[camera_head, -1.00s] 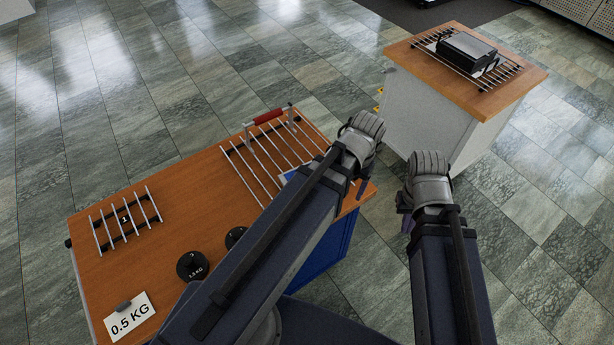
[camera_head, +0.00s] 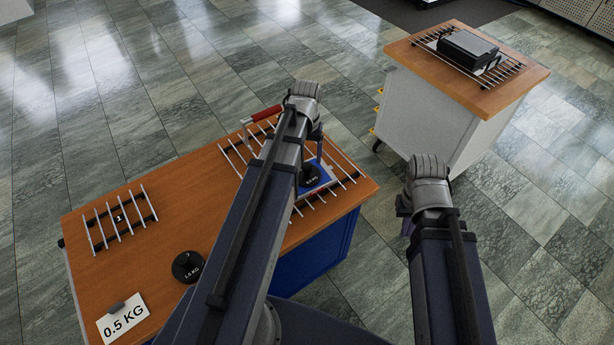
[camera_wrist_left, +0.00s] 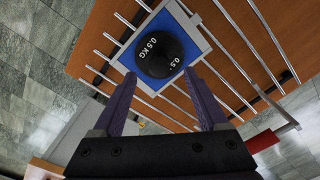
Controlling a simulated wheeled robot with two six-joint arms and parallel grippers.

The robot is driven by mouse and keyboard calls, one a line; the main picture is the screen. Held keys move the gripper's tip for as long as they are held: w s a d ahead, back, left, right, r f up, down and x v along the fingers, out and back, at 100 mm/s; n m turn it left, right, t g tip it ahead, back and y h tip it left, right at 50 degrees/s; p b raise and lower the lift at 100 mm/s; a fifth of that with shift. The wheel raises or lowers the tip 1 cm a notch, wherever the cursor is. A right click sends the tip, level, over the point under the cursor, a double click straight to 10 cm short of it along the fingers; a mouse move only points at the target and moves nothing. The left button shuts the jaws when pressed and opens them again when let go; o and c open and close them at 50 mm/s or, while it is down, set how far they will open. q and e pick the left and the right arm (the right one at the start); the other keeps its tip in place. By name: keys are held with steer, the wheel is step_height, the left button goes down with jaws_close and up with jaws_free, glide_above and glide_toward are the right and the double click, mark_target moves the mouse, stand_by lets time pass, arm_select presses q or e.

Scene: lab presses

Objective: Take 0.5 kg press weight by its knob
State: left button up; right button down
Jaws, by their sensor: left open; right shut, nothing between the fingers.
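The 0.5 kg press weight (camera_head: 312,180) is a round black disc with white lettering. It sits on a blue-bordered plate (camera_head: 326,182) on the right wire rack. In the left wrist view the weight (camera_wrist_left: 150,45) lies beyond the fingertips, roughly centred between them. Its knob is black on black and hard to separate from the disc. My left gripper (camera_wrist_left: 158,82) is open and empty, pointing at the weight. In the head view my left gripper (camera_head: 312,142) is over the rack, above the weight. My right gripper (camera_head: 404,218) is shut and empty, off the table's right side.
A second black weight (camera_head: 187,267) and a 0.5 KG card (camera_head: 122,318) are on the wooden table (camera_head: 165,205). A small rack (camera_head: 120,218) is at left. A red handle (camera_head: 262,114) stands at the back rack edge. Another table (camera_head: 480,98) holds a dark press (camera_head: 467,47).

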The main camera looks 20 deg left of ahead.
mark_target(307, 166)
arm_select(q)
steer(key=shift+w+f+b, duration=0.15)
steer(key=shift+f+b, duration=2.5)
steer(key=shift+f, duration=0.25)
steer(key=shift+r, duration=0.1)
jaws_close()
